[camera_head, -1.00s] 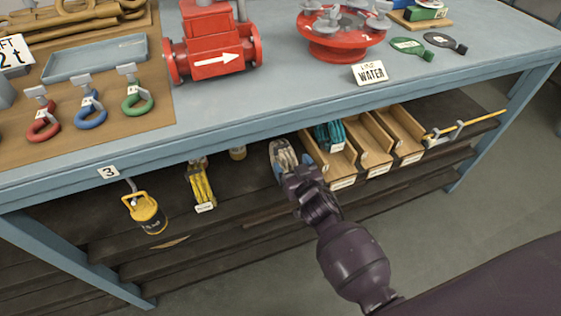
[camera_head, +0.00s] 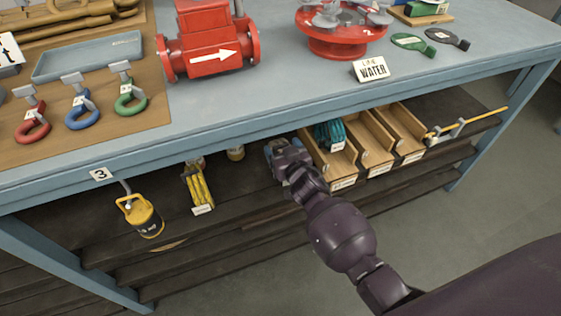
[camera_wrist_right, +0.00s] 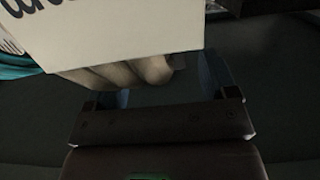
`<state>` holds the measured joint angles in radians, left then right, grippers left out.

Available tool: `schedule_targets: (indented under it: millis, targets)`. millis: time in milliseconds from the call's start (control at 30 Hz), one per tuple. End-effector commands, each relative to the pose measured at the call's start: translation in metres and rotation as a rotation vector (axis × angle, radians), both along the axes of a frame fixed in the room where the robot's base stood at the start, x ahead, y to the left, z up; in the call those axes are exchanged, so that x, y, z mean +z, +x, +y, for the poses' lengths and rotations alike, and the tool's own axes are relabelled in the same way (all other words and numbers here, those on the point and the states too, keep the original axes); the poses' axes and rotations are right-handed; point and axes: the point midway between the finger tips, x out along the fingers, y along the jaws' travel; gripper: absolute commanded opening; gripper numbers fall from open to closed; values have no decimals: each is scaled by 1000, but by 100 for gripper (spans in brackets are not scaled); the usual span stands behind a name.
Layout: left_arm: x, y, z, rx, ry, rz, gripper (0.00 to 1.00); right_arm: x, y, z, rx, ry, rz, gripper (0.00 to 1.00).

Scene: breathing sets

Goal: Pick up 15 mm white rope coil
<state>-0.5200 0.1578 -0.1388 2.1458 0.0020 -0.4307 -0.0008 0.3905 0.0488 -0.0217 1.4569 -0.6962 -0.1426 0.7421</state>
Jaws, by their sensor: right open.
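The white rope coil is mostly hidden behind my right gripper (camera_head: 284,156) in the head view, on the dark shelf under the bench. In the right wrist view, pale thick rope strands (camera_wrist_right: 155,70) show between the bluish fingers of my right gripper (camera_wrist_right: 168,90). A white card with dark lettering (camera_wrist_right: 115,30) covers the rest of the coil there. The right gripper is open, with its fingers on either side of the strands. I cannot tell whether they touch. My left gripper is not in view.
Wooden bins (camera_head: 370,150) stand just right of the gripper, one with a teal bundle (camera_head: 330,132). The blue bench edge (camera_head: 240,133) runs above the shelf.

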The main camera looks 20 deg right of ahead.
Motion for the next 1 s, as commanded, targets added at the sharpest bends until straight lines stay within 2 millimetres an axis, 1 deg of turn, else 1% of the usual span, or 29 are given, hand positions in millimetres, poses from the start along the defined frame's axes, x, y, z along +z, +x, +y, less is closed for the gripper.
schedule_targets:
  millis: [33, 67, 100, 533, 567, 833, 933, 1000]
  targets:
    - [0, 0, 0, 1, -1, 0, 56, 0, 0, 0, 0, 0, 0, 79]
    - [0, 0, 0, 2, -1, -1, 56, 0, 0, 0, 0, 0, 0, 74]
    - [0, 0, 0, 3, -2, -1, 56, 0, 0, 0, 0, 0, 0, 68]
    - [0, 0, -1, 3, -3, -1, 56, 0, 0, 0, 0, 1, 0, 2]
    - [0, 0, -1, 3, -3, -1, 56, 0, 0, 0, 0, 1, 0, 0]
    - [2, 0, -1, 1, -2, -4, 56, 3, 0, 0, 1, 0, -3, 0]
    - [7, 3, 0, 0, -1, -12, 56, 12, 1, 0, 0, 1, -7, 0]
    - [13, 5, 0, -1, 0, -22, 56, 23, 2, -1, 0, 0, -10, 0]
